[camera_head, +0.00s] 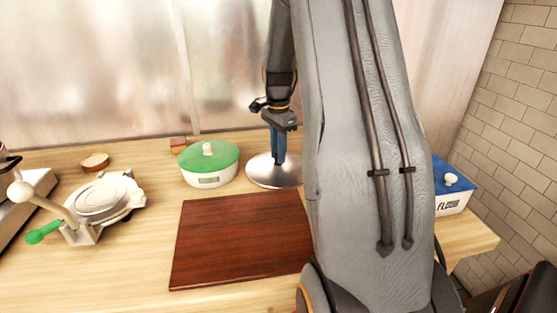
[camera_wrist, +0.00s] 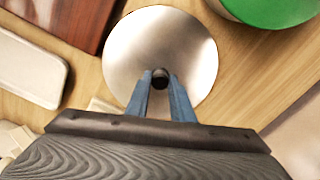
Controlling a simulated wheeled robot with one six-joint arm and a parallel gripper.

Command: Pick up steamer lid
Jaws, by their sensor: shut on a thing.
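The steamer lid (camera_head: 262,172) is a round, shiny metal disc at the back of the wooden counter, right of the green-lidded pot. It also shows in the wrist view (camera_wrist: 130,45), with a small dark knob (camera_wrist: 160,74) at its middle. My gripper (camera_head: 278,160) points down over the lid, and its blue fingers (camera_wrist: 160,85) are shut on the knob. I cannot tell whether the lid rests on the counter or is slightly raised. My arm hides part of the lid's right side in the head view.
A white pot with a green lid (camera_head: 208,156) stands close left of the steamer lid. A dark red board (camera_head: 240,240) lies in front. A press with a green handle (camera_head: 100,200) stands left. A blue-lidded flour box (camera_head: 452,188) is right, beside the brick wall. A metal wall rises behind.

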